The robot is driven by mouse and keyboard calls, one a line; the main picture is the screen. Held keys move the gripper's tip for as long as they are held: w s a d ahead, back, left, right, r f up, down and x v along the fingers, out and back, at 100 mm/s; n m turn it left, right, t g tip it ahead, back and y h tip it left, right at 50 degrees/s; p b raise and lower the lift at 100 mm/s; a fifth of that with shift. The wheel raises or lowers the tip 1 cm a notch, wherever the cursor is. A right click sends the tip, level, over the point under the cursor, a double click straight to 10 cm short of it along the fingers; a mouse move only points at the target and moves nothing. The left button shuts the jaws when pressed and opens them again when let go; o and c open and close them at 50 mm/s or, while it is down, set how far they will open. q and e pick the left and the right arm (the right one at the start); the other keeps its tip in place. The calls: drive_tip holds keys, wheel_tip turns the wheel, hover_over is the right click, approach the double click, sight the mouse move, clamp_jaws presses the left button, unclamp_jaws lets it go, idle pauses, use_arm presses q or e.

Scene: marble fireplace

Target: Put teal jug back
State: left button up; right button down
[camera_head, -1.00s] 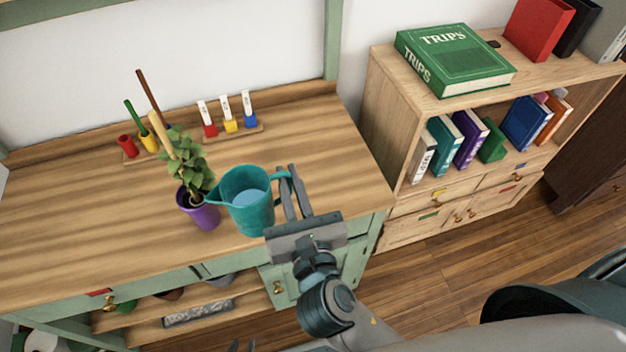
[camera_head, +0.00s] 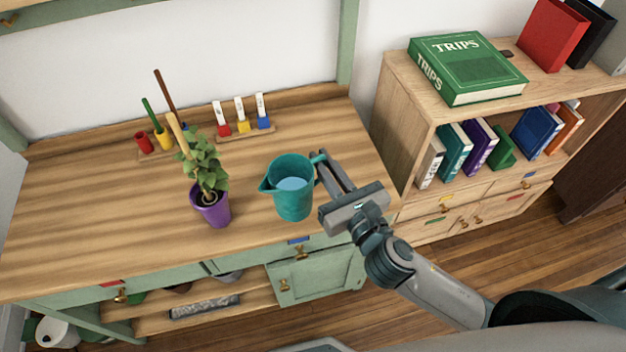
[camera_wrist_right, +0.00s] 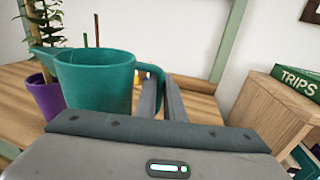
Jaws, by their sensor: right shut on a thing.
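The teal jug (camera_head: 292,197) is upright near the front edge of the wooden worktop (camera_head: 100,215), with pale blue water inside. Its spout points left and its handle is on the right. My right gripper (camera_head: 322,160) is shut on the jug's handle. In the right wrist view the jug (camera_wrist_right: 95,82) fills the left middle and the fingers (camera_wrist_right: 160,85) are at its handle. I cannot tell if the jug's base touches the worktop. My left gripper is not in view.
A purple pot (camera_head: 213,211) with a leafy plant stands left of the jug. Racks with red, yellow and blue holders (camera_head: 243,128) sit at the worktop's back. A bookshelf (camera_head: 408,125) stands to the right. The worktop's left part is clear.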

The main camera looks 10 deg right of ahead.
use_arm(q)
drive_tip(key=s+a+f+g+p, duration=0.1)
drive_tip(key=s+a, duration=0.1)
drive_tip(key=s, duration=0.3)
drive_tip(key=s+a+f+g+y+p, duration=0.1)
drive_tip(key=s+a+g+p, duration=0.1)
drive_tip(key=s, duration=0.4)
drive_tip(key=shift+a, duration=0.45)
use_arm(e)
drive_tip(key=w+d+r+n+g+y, duration=0.1)
drive_tip(key=w+d+r+n+y, duration=0.1)
drive_tip(key=d, duration=0.5)
drive_tip(key=w+d+r+n+g+y, duration=0.1)
drive_tip(key=w+d+r+n+y, duration=0.1)
drive_tip(key=d, duration=0.5)
drive_tip(key=shift+w+d+r+g+y, duration=0.2)
drive_tip(key=shift+w+g+y, duration=0.2)
drive_tip(key=shift+w+y, duration=0.5)
drive_tip(key=shift+s+a, duration=0.1)
drive_tip(key=shift+s, duration=0.05)
